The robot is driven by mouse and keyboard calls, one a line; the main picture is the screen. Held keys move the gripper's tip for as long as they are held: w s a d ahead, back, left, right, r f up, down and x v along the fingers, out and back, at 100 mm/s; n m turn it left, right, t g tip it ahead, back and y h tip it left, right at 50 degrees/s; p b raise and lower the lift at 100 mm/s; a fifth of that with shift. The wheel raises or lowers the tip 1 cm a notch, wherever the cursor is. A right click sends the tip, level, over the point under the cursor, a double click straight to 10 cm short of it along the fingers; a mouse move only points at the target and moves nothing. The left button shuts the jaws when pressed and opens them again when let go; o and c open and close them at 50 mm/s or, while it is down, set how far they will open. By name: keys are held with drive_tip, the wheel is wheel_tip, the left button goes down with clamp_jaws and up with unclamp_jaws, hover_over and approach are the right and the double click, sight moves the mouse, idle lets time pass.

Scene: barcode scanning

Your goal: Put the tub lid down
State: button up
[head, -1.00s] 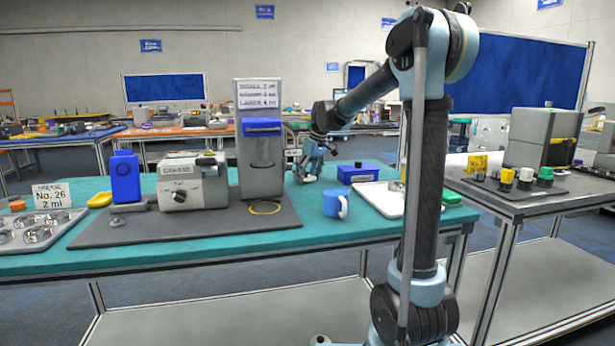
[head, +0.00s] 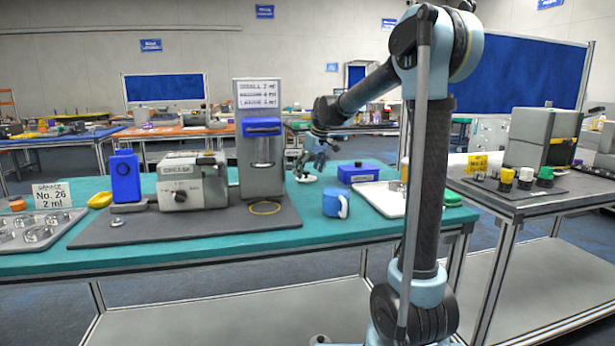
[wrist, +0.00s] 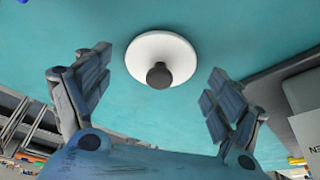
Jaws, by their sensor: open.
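The tub lid (wrist: 178,50) is a white disc with a dark round knob. In the wrist view it lies on the teal bench top, knob toward the camera, apart from both fingers. In the head view the lid (head: 306,179) is a small white shape on the bench, right of the tall grey dispenser. My gripper (wrist: 150,95) is open, with one finger on each side of the lid and nothing between the pads. In the head view my gripper (head: 308,168) is just above the lid.
The grey dispenser (head: 248,100) with a blue head stands left of my gripper. A blue box (head: 358,173), a blue mug (head: 336,204) and a white tray (head: 384,202) are to the right. Bare teal surface (wrist: 60,20) surrounds the lid.

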drive_tip(key=v, duration=1)
drive_tip(key=shift+r, duration=0.25)
drive_tip(key=shift+s, duration=0.1)
